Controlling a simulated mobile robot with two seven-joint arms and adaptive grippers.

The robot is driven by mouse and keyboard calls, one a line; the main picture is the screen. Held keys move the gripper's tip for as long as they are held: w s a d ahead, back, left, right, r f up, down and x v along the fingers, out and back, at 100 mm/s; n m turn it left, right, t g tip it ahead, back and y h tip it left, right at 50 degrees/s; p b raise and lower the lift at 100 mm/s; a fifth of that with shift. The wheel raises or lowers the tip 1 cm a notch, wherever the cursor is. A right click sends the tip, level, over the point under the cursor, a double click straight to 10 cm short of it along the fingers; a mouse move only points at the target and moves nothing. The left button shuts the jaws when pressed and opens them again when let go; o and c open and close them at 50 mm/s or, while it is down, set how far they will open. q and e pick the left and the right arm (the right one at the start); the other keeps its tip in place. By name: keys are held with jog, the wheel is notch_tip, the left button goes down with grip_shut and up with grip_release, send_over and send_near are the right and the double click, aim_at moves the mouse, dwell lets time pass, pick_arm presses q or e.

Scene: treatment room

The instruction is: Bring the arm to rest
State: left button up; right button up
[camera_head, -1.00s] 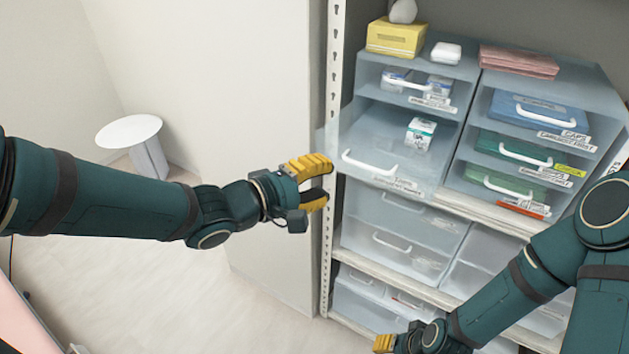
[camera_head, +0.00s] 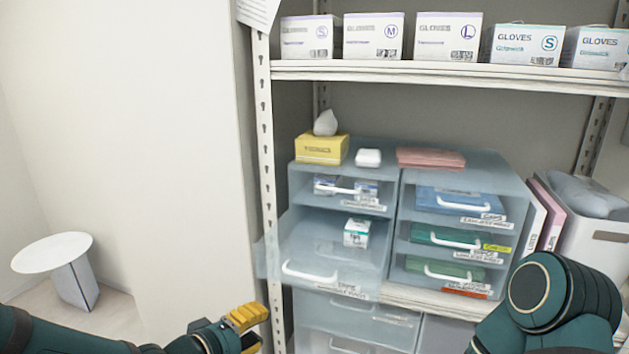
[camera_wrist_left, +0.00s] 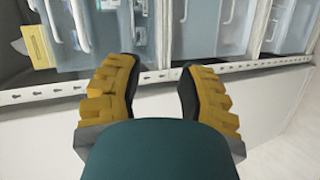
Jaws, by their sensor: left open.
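My left gripper (camera_head: 250,328) is at the bottom of the head view, left of the shelf post, with yellow fingers; part of it is cut off by the lower edge. In the left wrist view its two yellow fingers (camera_wrist_left: 158,95) stand apart with nothing between them. It is clear of the drawers. My right arm (camera_head: 545,305) shows at the lower right of the head view; its gripper is out of view.
A pulled-out clear drawer (camera_head: 312,272) holds a small white and green box (camera_head: 356,232) and juts toward me. A perforated shelf post (camera_head: 264,165) stands beside the left gripper. Glove boxes (camera_head: 448,37) line the upper shelf. A round white table (camera_head: 52,252) stands at left.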

pick_arm(q)
notch_tip(320, 180, down, 18)
jog(key=s+d+f+m+g+y, duration=0.1)
jog(key=s+m+g+y, duration=0.2)
jog(key=g, duration=0.1)
jog(key=s+f+m+g+y+b, duration=0.1)
jog(key=s+f+m+g, duration=0.4)
jog(key=s+f, duration=0.4)
notch_tip(320, 180, down, 4)
jog(key=shift+s+d+r+y, duration=0.1)
jog(key=shift+s+d+y, duration=0.1)
jog(key=shift+y, duration=0.1)
